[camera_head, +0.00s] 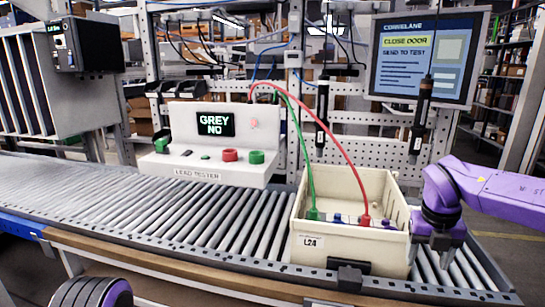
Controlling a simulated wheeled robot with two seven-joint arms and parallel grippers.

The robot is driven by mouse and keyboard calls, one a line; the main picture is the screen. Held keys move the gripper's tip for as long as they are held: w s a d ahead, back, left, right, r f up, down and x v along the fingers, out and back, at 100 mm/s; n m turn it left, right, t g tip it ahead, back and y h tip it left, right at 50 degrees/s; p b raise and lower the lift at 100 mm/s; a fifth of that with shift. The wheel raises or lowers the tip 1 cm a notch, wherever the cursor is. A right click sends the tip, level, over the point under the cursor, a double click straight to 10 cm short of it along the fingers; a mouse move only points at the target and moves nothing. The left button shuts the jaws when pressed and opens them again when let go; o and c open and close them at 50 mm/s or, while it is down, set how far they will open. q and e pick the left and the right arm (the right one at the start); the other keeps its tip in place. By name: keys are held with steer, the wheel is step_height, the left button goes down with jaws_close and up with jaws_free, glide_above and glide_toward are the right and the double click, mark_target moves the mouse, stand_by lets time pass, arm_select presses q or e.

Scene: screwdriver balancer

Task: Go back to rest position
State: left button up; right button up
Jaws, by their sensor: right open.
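My right gripper (435,255) hangs pointing down at the right end of the beige bin (350,250), close beside its right wall. It is open, and I see nothing held in it. I cannot tell whether it touches the bin. My left gripper is out of view. A rounded black and purple part of my own body shows at the bottom left. The bin, labelled L24, sits on the roller conveyor (110,200). A green lead (305,130) and a red lead (345,150) run down into it from the tester.
The white lead tester (200,177) stands behind the conveyor, its screen reading GREY NO. Two dark screwdrivers (322,115) (423,115) hang above the bin. A monitor (425,58) at the back right reads CLOSE DOOR, SEND TO TEST. The conveyor rollers left of the bin are clear.

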steer(key=w+d+f+n+t+h, duration=0.2)
steer(key=d+f+n+t+h, duration=0.15)
steer(key=f+n+h, duration=0.4)
steer(key=s+a+f+n+t+y, duration=0.1)
steer(key=s+a+f+n+t, duration=0.15)
steer(key=f+n, duration=0.5)
steer(key=s+a+f+n+t+y, duration=0.1)
steer(key=s+f+n, duration=0.2)
steer(key=f+n, duration=0.5)
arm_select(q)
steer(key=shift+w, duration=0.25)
arm_select(e)
steer(key=s+a+f+n+g+y, duration=0.1)
steer(key=s+f+n, duration=0.2)
steer(key=s, duration=0.6)
steer(key=s+a+f+n+g+y, duration=0.1)
steer(key=s+f+n+g, duration=0.1)
steer(key=s+f, duration=0.6)
steer(key=s+a+f+n+g+y, duration=0.1)
steer(key=s+f+n, duration=0.3)
steer(key=s, duration=0.6)
steer(key=shift+a+f+n+g, duration=0.3)
steer(key=shift+f+n+g, duration=0.1)
steer(key=shift+f, duration=0.45)
